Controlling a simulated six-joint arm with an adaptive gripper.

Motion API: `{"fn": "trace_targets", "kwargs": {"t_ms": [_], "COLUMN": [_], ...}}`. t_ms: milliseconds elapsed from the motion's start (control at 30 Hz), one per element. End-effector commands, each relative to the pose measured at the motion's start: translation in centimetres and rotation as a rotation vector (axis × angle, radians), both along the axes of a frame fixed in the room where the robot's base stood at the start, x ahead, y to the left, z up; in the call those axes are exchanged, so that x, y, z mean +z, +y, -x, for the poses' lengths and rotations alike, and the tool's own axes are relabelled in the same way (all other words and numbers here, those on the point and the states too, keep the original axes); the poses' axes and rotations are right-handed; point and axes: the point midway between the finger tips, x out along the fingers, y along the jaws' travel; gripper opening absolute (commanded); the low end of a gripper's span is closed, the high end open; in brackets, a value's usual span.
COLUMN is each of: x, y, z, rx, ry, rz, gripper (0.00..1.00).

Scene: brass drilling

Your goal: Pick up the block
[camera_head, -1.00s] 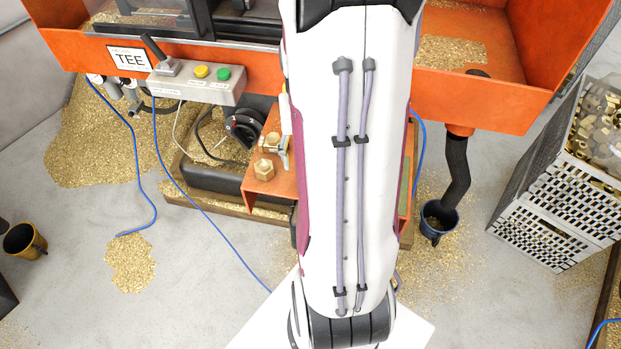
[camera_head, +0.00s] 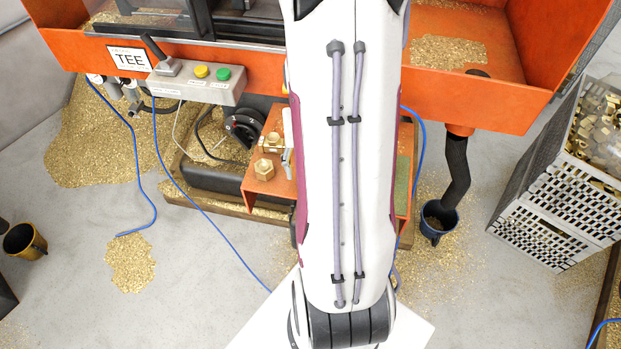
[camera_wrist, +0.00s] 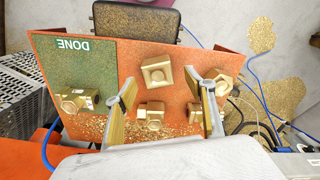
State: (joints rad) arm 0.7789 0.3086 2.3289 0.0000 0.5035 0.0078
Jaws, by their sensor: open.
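In the wrist view my gripper (camera_wrist: 160,82) is open and empty, its two fingers spread over an orange tray (camera_wrist: 105,61). A squarish brass block (camera_wrist: 157,71) lies on the tray just beyond the fingertips, between their lines. A second brass piece (camera_wrist: 151,114) lies nearer, between the fingers in the picture; I cannot tell its height against the fingers. More brass pieces lie by the right finger, one (camera_wrist: 222,76) beyond it and one (camera_wrist: 194,112) partly hidden by it. In the head view my arm hides the gripper and most of the tray.
A green DONE area (camera_wrist: 75,62) at the tray's left holds a brass fitting (camera_wrist: 77,101). Brass chips lie along the tray's near edge. In the head view, a control box (camera_head: 197,86), a blue hose (camera_head: 421,160) and a grey crate (camera_head: 545,215) stand around.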

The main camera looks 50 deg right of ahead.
Motion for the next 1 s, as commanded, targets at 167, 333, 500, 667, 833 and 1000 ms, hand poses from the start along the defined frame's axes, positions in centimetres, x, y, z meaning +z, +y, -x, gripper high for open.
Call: {"fn": "trace_targets", "kwargs": {"t_ms": [167,333,500,667,833,1000], "x": [-1.9,-3.1,-3.7,-3.7,-3.7,-3.7], "y": [-0.1,-0.1,-0.1,-0.1,-0.1,-0.1], "z": [0.5,0.4,0.4,0.4,0.4,0.4], "rx": [0.000,0.000,0.000,0.000,0.000,0.000], "ry": [0.004,0.002,0.001,0.001,0.001,0.001], "rz": [-0.004,-0.002,-0.001,-0.001,-0.001,-0.001], "gripper": [0.54,0.54,0.54,0.54,0.54,0.54]}}
